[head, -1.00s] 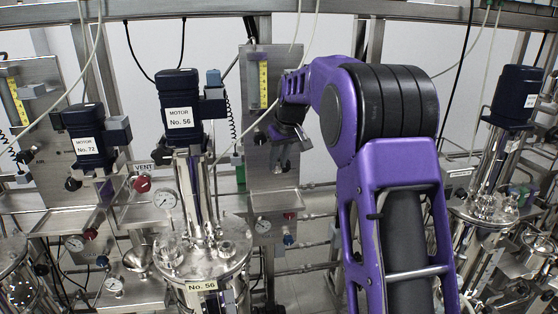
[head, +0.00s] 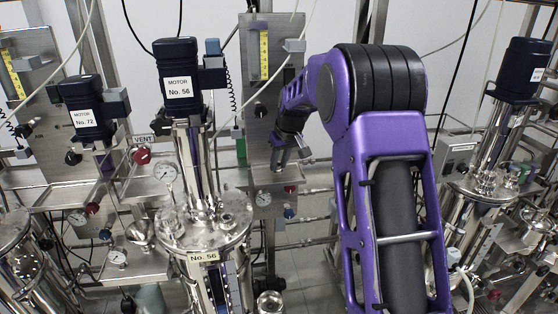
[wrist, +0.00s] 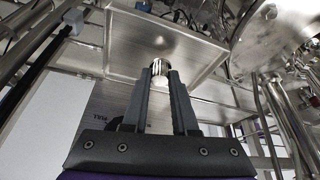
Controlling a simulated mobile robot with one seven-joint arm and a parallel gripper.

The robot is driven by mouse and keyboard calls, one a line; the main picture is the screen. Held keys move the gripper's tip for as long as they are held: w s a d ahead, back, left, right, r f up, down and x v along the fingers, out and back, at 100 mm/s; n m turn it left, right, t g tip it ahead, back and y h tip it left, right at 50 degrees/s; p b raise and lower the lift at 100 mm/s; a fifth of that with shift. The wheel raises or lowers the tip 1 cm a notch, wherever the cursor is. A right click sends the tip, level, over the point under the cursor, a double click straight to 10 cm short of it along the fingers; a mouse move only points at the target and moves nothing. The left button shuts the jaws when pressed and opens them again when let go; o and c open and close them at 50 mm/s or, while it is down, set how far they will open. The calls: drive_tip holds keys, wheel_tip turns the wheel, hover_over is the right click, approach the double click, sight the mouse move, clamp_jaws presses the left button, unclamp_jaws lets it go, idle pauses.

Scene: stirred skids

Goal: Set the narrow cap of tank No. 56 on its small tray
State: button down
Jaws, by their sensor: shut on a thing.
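Tank No. 56 (head: 205,235) stands left of centre in the head view, with a dark motor labelled No. 56 (head: 178,75) above its lid. My gripper (head: 282,158) is to the right of the motor column, in front of a steel panel and just above a small steel tray (head: 274,182). In the wrist view my gripper (wrist: 160,72) is shut on a small shiny metal cap (wrist: 159,68), held between the fingertips. A rimmed steel tray (wrist: 125,40) lies close beyond the cap. I cannot tell whether the cap touches it.
The steel panel (head: 257,110) with a yellow scale stands behind my gripper. A gauge (head: 263,198) and knobs sit below the small tray. Motor No. 72 (head: 85,110) is at left, and another motor column (head: 525,70) is at right. Thin hoses hang from above.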

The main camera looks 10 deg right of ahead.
drive_tip(key=shift+f+b, duration=0.45)
drive_tip(key=shift+f, duration=0.25)
drive_tip(key=c, duration=0.6)
unclamp_jaws()
drive_tip(key=p+v, duration=0.1)
drive_tip(key=v, duration=0.6)
drive_tip(key=shift+p, duration=0.35)
drive_tip(key=shift+s, duration=0.1)
